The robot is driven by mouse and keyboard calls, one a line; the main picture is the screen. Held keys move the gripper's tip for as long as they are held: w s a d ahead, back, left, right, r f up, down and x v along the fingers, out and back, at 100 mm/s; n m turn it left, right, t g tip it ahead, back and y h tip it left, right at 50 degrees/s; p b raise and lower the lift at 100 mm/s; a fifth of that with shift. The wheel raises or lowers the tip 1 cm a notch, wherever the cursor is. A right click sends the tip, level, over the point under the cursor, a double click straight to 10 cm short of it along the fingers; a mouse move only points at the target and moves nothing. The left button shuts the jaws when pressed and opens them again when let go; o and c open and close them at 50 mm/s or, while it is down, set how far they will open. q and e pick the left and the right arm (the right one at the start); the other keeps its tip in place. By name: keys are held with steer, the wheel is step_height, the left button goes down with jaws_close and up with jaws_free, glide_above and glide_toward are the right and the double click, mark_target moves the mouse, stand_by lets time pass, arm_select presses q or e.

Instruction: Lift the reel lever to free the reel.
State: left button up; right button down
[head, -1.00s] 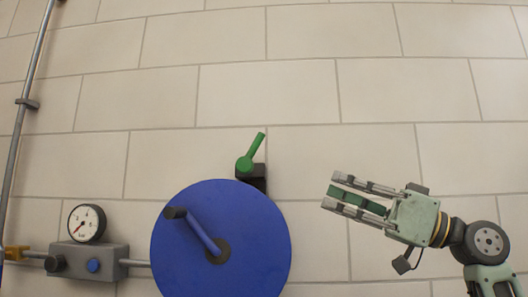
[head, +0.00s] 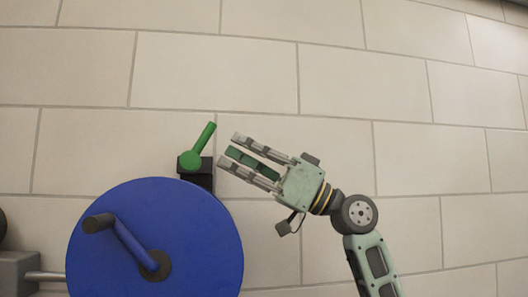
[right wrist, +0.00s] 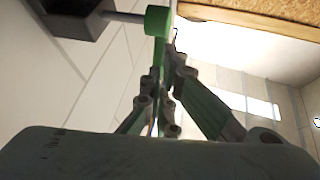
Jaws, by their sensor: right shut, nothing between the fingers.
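The green reel lever (head: 204,140) points up and slightly right from a round green hub on a black block (head: 200,174) at the upper right edge of the blue reel (head: 200,235). My right gripper (head: 230,150) is just right of the lever, pointing left and slightly up at it. Its fingers are shut and empty, and a small gap to the lever shows in the head view. In the right wrist view the green lever part (right wrist: 158,20) shows just past the fingertips; contact cannot be told there. My left gripper is not in view.
The reel carries a crank with a black knob (head: 98,222), left of its hub. A grey box (head: 15,272) with a pipe is at the lower left. The tiled wall above and right of the lever is clear. A wooden edge (right wrist: 255,18) shows in the right wrist view.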

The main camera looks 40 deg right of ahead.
mark_target(210, 134)
steer(key=p+x, duration=0.1)
steer(key=x, duration=0.2)
steer(key=shift+r+p, duration=0.25)
steer(key=shift+p, duration=0.05)
steer(key=shift+w+a, duration=0.15)
steer(key=shift+a, duration=0.05)
steer(key=shift+w+a+r+p, duration=0.15)
steer(key=shift+a+r+p, duration=0.15)
steer(key=shift+r+p, duration=0.25)
steer(key=shift+r, duration=0.25)
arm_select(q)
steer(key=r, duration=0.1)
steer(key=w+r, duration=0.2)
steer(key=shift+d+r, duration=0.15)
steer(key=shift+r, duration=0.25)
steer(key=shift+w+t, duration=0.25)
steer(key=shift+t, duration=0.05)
arm_select(e)
steer(key=shift+a+f, duration=0.1)
steer(key=shift+f, duration=0.05)
